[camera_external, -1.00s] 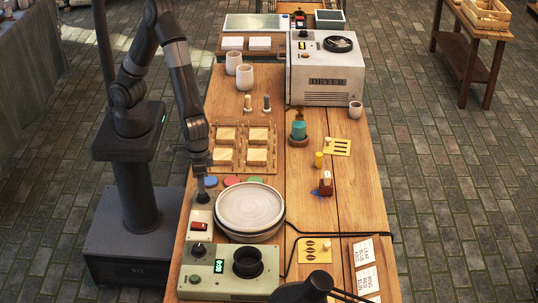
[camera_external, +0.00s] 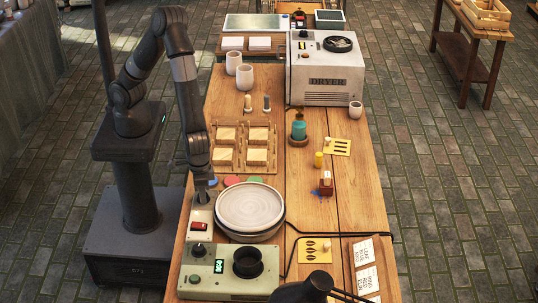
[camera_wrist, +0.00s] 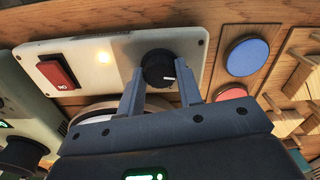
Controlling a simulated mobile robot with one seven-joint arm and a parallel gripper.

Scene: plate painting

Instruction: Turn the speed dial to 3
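The speed dial (camera_wrist: 158,68) is a black round knob with a short white pointer mark, on a cream control panel (camera_wrist: 105,45). In the wrist view the pointer is toward the right of the picture; no scale numbers can be read. My gripper (camera_wrist: 160,82) has one finger on each side of the dial, apparently touching both sides. In the outside view my gripper (camera_external: 203,190) points down at the far end of the panel (camera_external: 201,212), beside the pottery wheel (camera_external: 249,206), and largely hides the dial.
A red rocker switch (camera_wrist: 57,72) and a glowing lamp (camera_wrist: 103,57) are on the same panel. Blue (camera_wrist: 247,55) and red (camera_wrist: 232,93) discs lie close by. A green control box (camera_external: 200,282) stands in front. Wooden trays with square blocks (camera_external: 257,155) lie beyond.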

